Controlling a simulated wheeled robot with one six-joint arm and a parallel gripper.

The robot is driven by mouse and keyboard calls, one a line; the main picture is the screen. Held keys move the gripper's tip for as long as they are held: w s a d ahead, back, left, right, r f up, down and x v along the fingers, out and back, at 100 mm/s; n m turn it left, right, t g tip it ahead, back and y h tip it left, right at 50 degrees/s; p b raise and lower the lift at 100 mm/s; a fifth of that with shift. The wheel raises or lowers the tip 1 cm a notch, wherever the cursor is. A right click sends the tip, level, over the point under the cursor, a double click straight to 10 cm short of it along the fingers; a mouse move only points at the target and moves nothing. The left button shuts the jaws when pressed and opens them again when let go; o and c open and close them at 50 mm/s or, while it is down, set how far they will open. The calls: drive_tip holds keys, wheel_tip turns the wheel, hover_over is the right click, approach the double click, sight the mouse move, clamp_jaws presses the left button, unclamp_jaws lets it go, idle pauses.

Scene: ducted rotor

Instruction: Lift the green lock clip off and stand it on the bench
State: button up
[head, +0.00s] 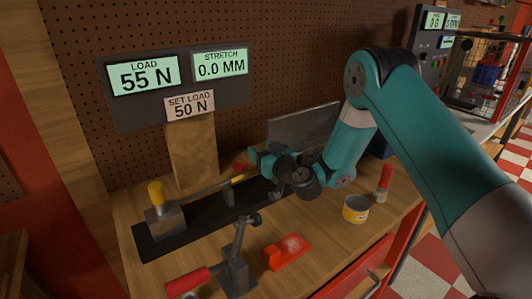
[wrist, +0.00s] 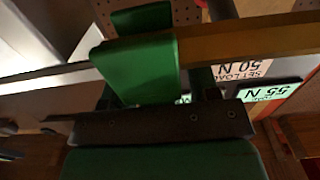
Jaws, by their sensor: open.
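A panel (head: 178,82) reads load 55 N, stretch 0.0 mm, set load 50 N. A metal block with a yellow knob (head: 156,193) stands at left. A red-handled clamp (head: 235,272), red part (head: 287,251), yellow tin (head: 355,208) and red-topped tube (head: 384,182) occupy the front bench.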

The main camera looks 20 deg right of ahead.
drive_tip(key=shift+c, duration=0.4)
drive_tip(key=c, duration=0.9)
